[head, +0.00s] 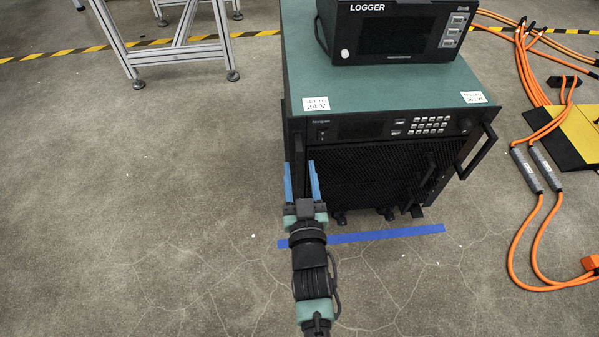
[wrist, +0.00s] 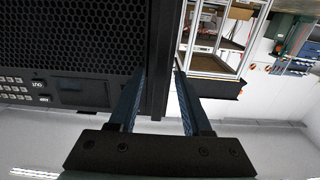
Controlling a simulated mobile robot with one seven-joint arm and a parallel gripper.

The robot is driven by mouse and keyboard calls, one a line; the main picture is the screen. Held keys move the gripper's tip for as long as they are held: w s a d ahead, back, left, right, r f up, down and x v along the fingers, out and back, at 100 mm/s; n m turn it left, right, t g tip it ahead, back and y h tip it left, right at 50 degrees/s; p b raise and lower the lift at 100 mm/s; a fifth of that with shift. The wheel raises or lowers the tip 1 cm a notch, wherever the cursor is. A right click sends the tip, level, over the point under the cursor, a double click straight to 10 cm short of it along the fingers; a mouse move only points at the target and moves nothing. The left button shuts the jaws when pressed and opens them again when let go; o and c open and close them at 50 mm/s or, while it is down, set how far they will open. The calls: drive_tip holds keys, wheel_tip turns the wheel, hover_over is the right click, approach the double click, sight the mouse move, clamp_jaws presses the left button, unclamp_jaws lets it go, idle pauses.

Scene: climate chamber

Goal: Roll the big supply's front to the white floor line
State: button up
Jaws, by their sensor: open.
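The big supply (head: 385,92) is a teal-topped cabinet with a black grille front, a keypad and a handle at each side. Its front faces me and its feet stand just behind a blue floor line (head: 385,235). I see no white floor line. My gripper (head: 299,163) is open at the front's left side. In the wrist view, the left handle (wrist: 160,50) stands upright between the two fingers of my gripper (wrist: 159,74); I cannot tell whether they touch it. The black grille (wrist: 70,35) fills the upper left there.
A logger (head: 395,30) sits on the supply's top. Orange cables (head: 537,215) and a yellow ramp (head: 580,130) lie to the right. A metal frame table (head: 180,52) stands at the back left. The floor at left is clear.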

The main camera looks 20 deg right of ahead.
drive_tip(key=shift+w+d, duration=0.2)
drive_tip(key=shift+w, duration=0.4)
clamp_jaws()
idle(1.1)
